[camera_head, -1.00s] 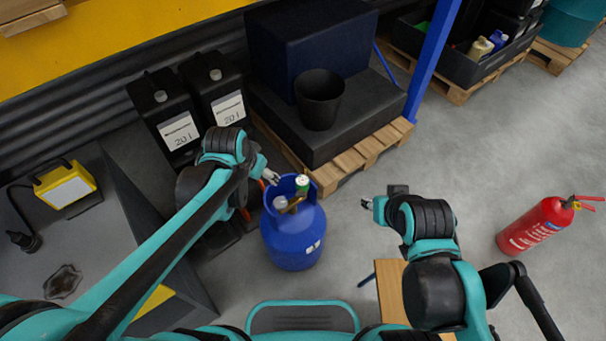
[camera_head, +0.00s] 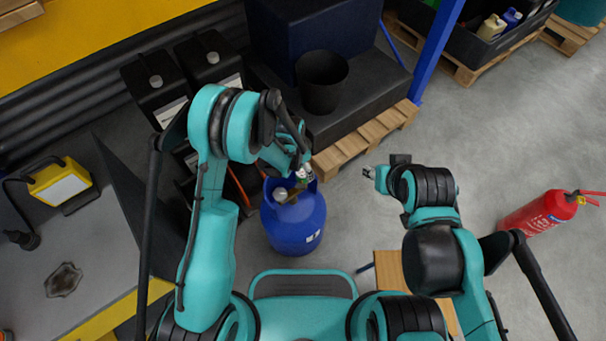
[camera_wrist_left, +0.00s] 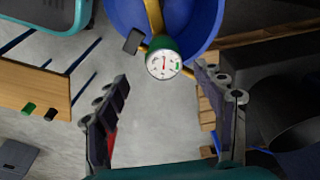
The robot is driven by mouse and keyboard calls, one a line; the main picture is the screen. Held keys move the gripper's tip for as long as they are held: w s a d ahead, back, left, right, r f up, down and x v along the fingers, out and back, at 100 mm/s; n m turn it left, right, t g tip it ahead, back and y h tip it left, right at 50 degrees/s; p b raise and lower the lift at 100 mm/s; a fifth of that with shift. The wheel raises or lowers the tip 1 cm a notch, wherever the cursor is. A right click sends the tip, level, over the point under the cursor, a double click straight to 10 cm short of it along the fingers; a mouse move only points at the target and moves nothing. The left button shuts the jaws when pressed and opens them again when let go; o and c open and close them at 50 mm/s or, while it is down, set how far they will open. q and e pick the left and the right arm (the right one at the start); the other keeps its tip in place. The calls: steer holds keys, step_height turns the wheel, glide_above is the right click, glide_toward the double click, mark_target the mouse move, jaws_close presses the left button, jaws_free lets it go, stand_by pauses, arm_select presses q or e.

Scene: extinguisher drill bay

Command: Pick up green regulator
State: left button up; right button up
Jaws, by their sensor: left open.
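The green regulator (camera_wrist_left: 163,58) has a round white gauge face and sits on the brass valve of a blue gas cylinder (camera_head: 294,222). In the left wrist view it lies at the upper middle, just beyond and between the spread fingers of my left gripper (camera_wrist_left: 163,105). The fingers are open and empty, with a gap to the regulator. In the head view my left gripper (camera_head: 303,168) hangs over the top of the cylinder and mostly covers the regulator. My right gripper (camera_head: 376,178) is to the right of the cylinder, away from it; its jaws are too small to judge.
A wooden pallet (camera_head: 368,137) carries dark boxes and a black bucket (camera_head: 321,82) behind the cylinder. Black canisters (camera_head: 207,62) stand behind my left arm. A red extinguisher (camera_head: 540,214) lies at right. A blue post (camera_head: 437,45) rises at the back.

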arm_select(q)
steer(key=f+b, duration=0.1)
steer(key=f, duration=0.2)
steer(key=w+f+b, duration=0.1)
steer(key=f, duration=0.1)
steer(key=shift+d+f+b, duration=0.25)
steer(key=shift+d+b, duration=0.05)
steer(key=shift+b, duration=0.05)
steer(key=shift+r, duration=0.1)
steer(key=shift+c, duration=0.6)
jaws_close()
